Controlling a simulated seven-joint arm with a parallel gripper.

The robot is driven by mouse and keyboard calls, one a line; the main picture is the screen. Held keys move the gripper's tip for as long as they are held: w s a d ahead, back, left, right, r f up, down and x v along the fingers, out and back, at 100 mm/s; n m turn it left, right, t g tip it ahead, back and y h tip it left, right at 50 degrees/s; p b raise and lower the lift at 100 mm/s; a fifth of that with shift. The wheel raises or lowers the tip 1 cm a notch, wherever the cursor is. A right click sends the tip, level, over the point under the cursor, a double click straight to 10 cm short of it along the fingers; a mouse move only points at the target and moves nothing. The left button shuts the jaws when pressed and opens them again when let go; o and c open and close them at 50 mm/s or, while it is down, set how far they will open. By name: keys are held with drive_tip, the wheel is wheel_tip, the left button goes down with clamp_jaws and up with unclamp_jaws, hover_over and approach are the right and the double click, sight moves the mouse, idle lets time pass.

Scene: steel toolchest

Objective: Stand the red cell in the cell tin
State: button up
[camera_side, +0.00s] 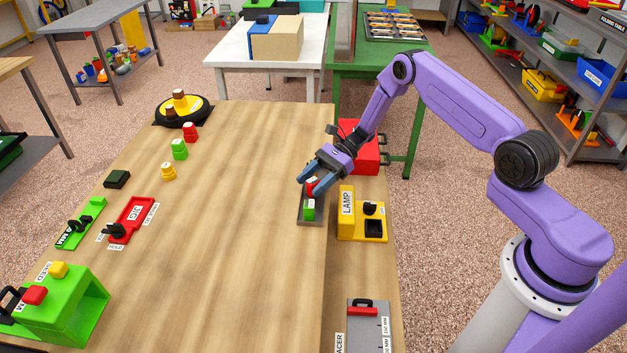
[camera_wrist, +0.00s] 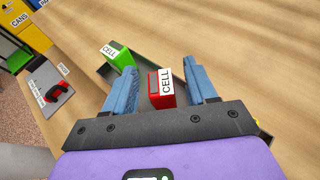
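The red cell (camera_wrist: 154,86), a small block with a white CELL label, shows between the two blue fingers of my gripper (camera_wrist: 159,68) in the wrist view. Gaps show on both sides of it, so the fingers are open around it. In the side view, my gripper (camera_side: 311,181) is low over the shallow dark grey tray (camera_side: 313,222), with the red cell (camera_side: 312,186) partly hidden by a finger. This tray looks like the cell tin. A green cell (camera_side: 308,210) stands in its near part. I cannot tell whether the red cell rests on the tray floor.
A yellow LAMP box (camera_side: 347,202) stands close to the right of the tray. A red box (camera_side: 364,150) is behind my gripper. A grey plate with a red handle (camera_side: 367,325) lies nearer the front. The wooden table's middle (camera_side: 230,220) is clear.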

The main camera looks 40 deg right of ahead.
drive_tip(key=shift+r, duration=0.1)
drive_tip(key=shift+d+r, duration=0.15)
drive_tip(key=shift+d, duration=0.15)
drive_tip(key=v, duration=1.1)
drive_tip(key=s+a+r+n+g+h, duration=0.6)
drive_tip(key=s+a+r+n+h, duration=0.3)
drive_tip(key=s+a+r+n, duration=0.45)
drive_tip(key=s+d+r+n+t+h, duration=0.1)
drive_tip(key=s+r+n+t+h, duration=0.1)
drive_tip(key=s+n, duration=0.6)
drive_tip(key=s+d+r+n+t+h, duration=0.2)
drive_tip(key=s+n+t, duration=0.2)
drive_tip(key=s+n, duration=0.5)
drive_tip(key=s, duration=0.7)
drive_tip(key=shift+d, duration=0.2)
